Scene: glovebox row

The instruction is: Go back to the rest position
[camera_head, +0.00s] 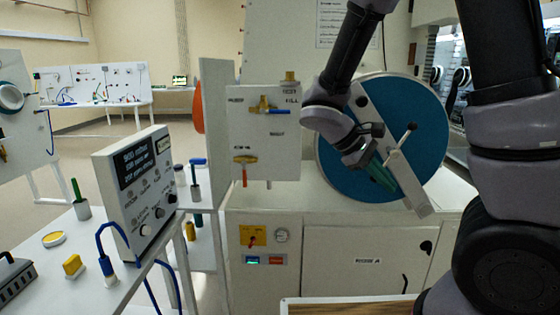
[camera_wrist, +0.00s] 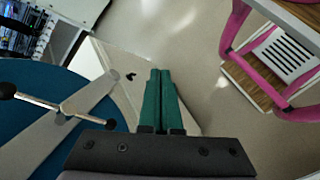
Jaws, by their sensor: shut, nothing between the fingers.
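My gripper (camera_head: 382,176) is in front of the round blue door (camera_head: 432,110) of the white glovebox cabinet. Its green fingers are together with nothing between them; they also show together in the wrist view (camera_wrist: 160,75). A grey bar (camera_head: 402,183) with a black-knobbed handle (camera_head: 408,132) crosses the blue door diagonally. In the wrist view the bar (camera_wrist: 92,92) and handle (camera_wrist: 40,102) lie to the left of the fingers, apart from them. Whether the fingers touch anything cannot be told in the head view, where they overlap the door and bar.
A white valve panel (camera_head: 263,135) stands left of the door. A display box (camera_head: 138,190) and small fittings stand on the left table. A wooden-topped surface (camera_head: 345,308) is at the front. In the wrist view, a pink-framed stand (camera_wrist: 235,40) is at right, with open floor (camera_wrist: 190,35) beside it.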

